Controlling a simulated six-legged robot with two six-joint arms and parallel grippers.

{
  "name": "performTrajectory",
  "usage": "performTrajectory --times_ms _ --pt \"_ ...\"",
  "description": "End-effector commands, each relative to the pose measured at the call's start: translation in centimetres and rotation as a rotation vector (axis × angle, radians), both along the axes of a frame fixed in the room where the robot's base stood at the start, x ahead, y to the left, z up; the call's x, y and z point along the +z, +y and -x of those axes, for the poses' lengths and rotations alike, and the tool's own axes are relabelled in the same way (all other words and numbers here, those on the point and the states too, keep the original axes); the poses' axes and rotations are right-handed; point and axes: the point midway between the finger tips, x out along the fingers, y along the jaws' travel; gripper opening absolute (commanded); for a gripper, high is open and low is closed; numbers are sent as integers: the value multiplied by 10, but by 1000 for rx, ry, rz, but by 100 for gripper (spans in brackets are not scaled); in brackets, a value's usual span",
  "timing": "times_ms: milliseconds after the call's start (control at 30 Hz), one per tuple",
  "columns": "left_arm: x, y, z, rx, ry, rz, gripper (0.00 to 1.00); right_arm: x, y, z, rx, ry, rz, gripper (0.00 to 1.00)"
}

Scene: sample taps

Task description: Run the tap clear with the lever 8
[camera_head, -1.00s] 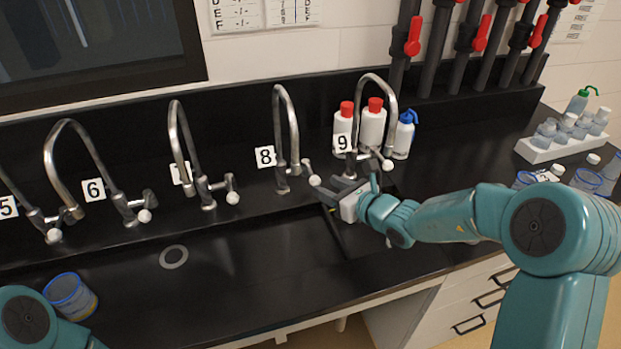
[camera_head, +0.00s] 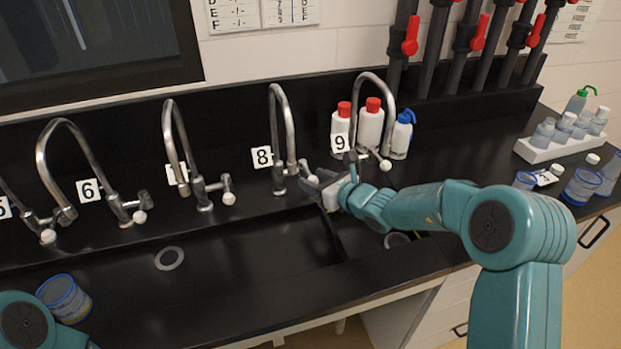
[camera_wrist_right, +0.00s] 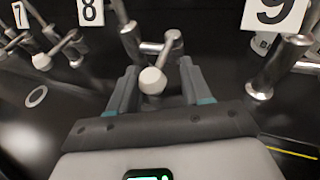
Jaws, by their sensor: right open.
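The tap labelled 8 (camera_head: 283,135) is a tall silver gooseneck at the back of the black sink counter. Its side lever has a white round knob, which shows between my fingers in the right wrist view (camera_wrist_right: 153,80). My right gripper (camera_head: 312,180) is at this lever, to the right of the tap's base. In the right wrist view the open fingers (camera_wrist_right: 158,88) stand on either side of the knob, with gaps visible. The label 8 (camera_wrist_right: 90,12) shows behind. My left arm shows only in the lower left corner; its gripper is out of frame.
Tap 9 (camera_head: 388,100) stands close on the right, with red-capped white bottles (camera_head: 370,128) and a blue-capped bottle (camera_head: 402,135) behind it. Tap 7 (camera_head: 172,140) is on the left. A blue-rimmed beaker (camera_head: 64,298) stands at the front left. The sink basin (camera_head: 240,250) is clear.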

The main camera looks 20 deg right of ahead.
Motion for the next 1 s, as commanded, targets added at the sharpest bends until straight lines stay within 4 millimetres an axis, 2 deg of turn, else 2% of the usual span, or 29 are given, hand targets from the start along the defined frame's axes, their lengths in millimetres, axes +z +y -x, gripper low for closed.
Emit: performTrajectory --times_ms 33,600,1000 --pt "7 0 0 0 0 0 43 3 -5 -2 -3 1 -1 47" --pt "39 0 0 0 0 0 43 3 -53 -24 -3 0 -1 47" --pt "35 0 0 0 0 0 43 0 -50 -23 -1 1 -2 47"
